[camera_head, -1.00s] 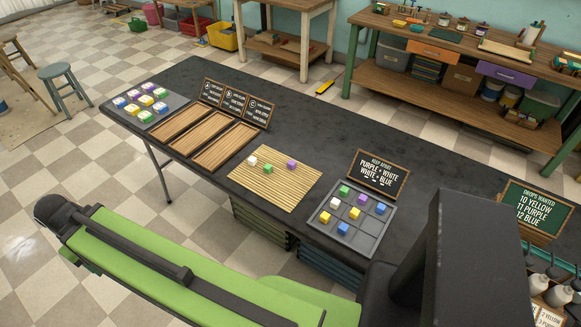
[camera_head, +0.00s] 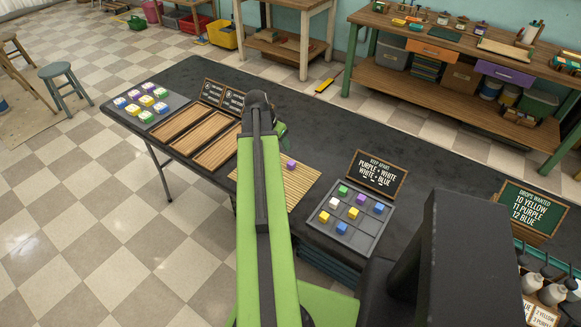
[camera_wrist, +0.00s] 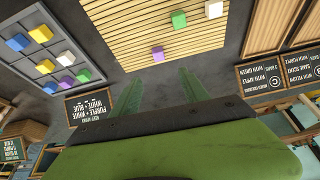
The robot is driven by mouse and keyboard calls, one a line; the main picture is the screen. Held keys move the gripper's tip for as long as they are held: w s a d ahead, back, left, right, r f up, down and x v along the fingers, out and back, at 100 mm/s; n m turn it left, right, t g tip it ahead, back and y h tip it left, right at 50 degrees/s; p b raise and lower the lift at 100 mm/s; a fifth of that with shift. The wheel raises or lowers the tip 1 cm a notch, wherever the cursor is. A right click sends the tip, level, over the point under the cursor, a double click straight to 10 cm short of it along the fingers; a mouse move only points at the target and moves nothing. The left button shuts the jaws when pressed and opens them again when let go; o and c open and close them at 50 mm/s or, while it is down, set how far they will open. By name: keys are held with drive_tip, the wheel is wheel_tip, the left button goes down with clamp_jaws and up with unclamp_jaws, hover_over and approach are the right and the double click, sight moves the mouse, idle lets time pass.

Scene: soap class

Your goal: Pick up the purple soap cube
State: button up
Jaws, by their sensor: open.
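A purple soap cube (camera_head: 291,165) lies on the slatted bamboo mat (camera_head: 300,188); in the wrist view it is near the mat's edge (camera_wrist: 157,52). A green cube (camera_wrist: 178,19) and a white cube (camera_wrist: 214,8) lie on the same mat; my arm hides them in the head view. A second purple cube (camera_head: 361,199) sits in the grey divided tray (camera_head: 364,240). My gripper (camera_wrist: 160,88) is open and empty, its two green fingers pointing toward the mat purple cube, apart from it.
The tray also holds green, white, yellow and blue cubes. A keep-apart sign (camera_head: 376,173) stands behind it. Wooden trays (camera_head: 190,132) and a board of several two-toned soaps (camera_head: 148,102) are at the left. The dark tabletop (camera_head: 310,120) behind the mat is clear.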

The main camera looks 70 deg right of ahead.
drive_tip(key=b, duration=1.1)
hover_over(290, 163)
drive_tip(key=w+a, duration=0.1)
drive_tip(key=a, duration=0.1)
wheel_tip(290, 163, down, 11)
drive_tip(key=shift+a+f, duration=0.1)
drive_tip(key=shift+d+f, duration=0.1)
drive_tip(key=shift+d, duration=0.1)
drive_tip(key=b+x, duration=0.5)
drive_tip(key=shift+s+f, duration=0.15)
clamp_jaws()
